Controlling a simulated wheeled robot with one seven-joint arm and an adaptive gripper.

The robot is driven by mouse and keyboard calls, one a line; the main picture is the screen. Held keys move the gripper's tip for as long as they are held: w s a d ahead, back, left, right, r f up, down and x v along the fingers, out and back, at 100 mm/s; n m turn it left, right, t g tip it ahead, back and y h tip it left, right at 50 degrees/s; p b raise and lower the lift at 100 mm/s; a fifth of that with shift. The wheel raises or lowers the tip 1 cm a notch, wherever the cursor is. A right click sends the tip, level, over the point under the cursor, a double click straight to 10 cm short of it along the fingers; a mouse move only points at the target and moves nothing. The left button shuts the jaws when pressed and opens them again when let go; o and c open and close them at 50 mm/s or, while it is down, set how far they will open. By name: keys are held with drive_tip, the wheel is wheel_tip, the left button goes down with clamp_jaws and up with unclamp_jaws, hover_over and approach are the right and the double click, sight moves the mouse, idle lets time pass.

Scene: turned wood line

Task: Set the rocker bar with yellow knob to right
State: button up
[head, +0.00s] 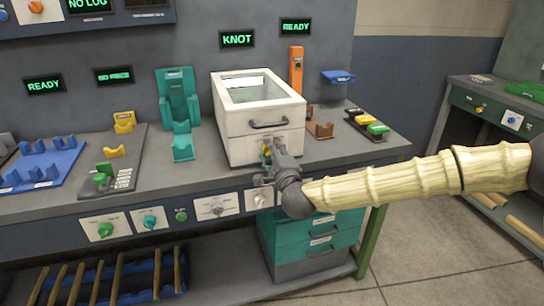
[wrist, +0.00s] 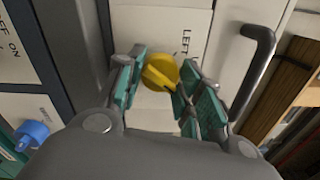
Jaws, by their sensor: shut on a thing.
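The yellow knob (wrist: 160,72) sits between my gripper's green finger pads in the wrist view, against a white front panel (wrist: 150,25). My gripper (wrist: 160,88) is shut on the knob, which looks turned at a slant. A partly hidden printed label (wrist: 186,42) stands beside it. In the head view my gripper (head: 267,154) is at the front of the white cabinet (head: 240,140), below its black handle. There the knob shows only as a small yellow spot, mostly hidden by my gripper. Most of the rocker bar is hidden.
The dark handle (wrist: 258,50) juts out close right of my gripper in the wrist view. A blue knob (wrist: 35,130) is at lower left. In the head view, a brown holder (head: 320,130) and an orange post (head: 296,70) stand right of the cabinet.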

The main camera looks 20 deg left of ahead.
drive_tip(key=shift+w+d+m+b, duration=0.1)
drive_tip(key=shift+m+b, duration=0.45)
drive_tip(key=shift+m, duration=0.55)
drive_tip(key=o, duration=1)
drive_tip(key=shift+o, duration=0.2)
drive_tip(key=v, duration=1.2)
